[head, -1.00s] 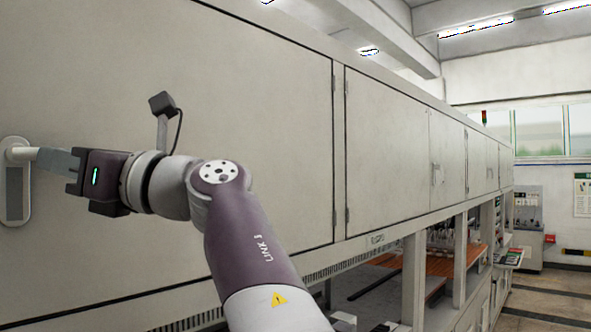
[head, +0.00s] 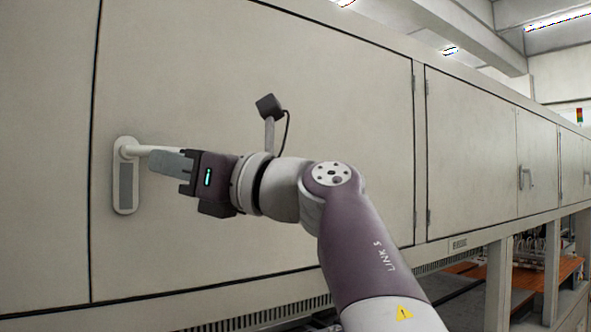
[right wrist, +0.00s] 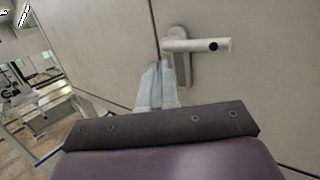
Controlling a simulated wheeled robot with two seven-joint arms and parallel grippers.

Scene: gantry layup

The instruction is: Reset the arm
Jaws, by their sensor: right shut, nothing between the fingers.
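My right arm (head: 355,235) reaches from the lower right toward a large cabinet door in the head view. My right gripper (head: 160,160) is shut and empty, its fingertips close to a white lever handle (head: 140,150) on a grey-backed plate (head: 126,185). In the head view the fingers overlap the lever's end. In the right wrist view the closed fingers (right wrist: 156,70) lie left of the lever handle (right wrist: 205,46), with no grip on it. Whether they touch it I cannot tell. My left gripper is not in view.
The cabinet's flat door panel (head: 330,120) fills the left and middle, and looks closed. A second door with a small handle (head: 526,177) is farther right. Below the cabinet are posts and an open bay with an orange-brown board (head: 545,272).

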